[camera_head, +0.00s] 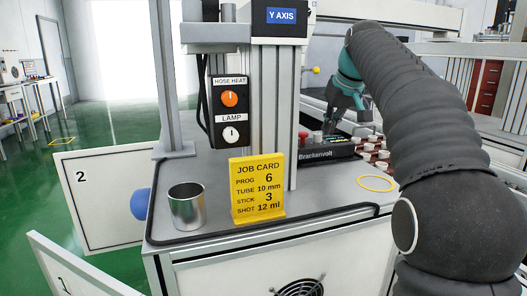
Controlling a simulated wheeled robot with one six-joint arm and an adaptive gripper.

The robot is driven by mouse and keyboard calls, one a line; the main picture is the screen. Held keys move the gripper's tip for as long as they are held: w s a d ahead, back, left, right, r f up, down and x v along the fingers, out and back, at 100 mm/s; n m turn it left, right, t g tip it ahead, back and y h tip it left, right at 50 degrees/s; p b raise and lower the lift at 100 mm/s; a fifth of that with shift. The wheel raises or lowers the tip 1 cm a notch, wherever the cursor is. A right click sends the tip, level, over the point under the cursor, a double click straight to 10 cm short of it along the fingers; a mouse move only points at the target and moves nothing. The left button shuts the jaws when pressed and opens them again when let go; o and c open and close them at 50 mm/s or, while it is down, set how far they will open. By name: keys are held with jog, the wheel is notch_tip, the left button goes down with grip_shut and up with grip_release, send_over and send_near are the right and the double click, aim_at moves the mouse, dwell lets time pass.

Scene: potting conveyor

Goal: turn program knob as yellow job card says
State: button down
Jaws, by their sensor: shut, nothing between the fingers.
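The yellow job card (257,188) stands upright at the table's front and reads PROG 6, TUBE 10 mm, STICK 3, SHOT 12 ml. A black control box (316,156) marked Brackenvolt sits behind it, to the right of the grey column. A red button (304,134) and a pale part show on its top. No knob labelled program can be made out. My gripper (333,122), teal and grey, points down over or just behind the box; it is shut and empty. Whether it touches anything there, I cannot tell.
A panel on the column carries an orange HOSE HEAT knob (230,98) and a white LAMP knob (231,135). A metal cup (187,206) stands left of the card. A yellow ring (376,183) and several small white-topped pots (383,166) lie to the right.

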aim_at(315, 144)
jog(key=shift+f+b, duration=0.4)
jog(key=shift+f, duration=0.55)
jog(key=shift+w+a+p, duration=0.4)
jog(key=shift+w+p, duration=0.05)
jog(key=shift+p, duration=0.05)
dwell(0.8)
jog(key=shift+s+a+p, duration=0.15)
jog(key=shift+a+p, duration=0.05)
jog(key=shift+p, duration=0.4)
jog(key=shift+s+a, duration=0.1)
jog(key=shift+a, duration=0.4)
dwell(0.3)
jog(key=shift+s, duration=0.15)
jog(key=shift+s+f, duration=0.1)
jog(key=shift+s+d+r, duration=0.1)
jog(key=shift+r, duration=3)
jog(key=shift+d, duration=0.15)
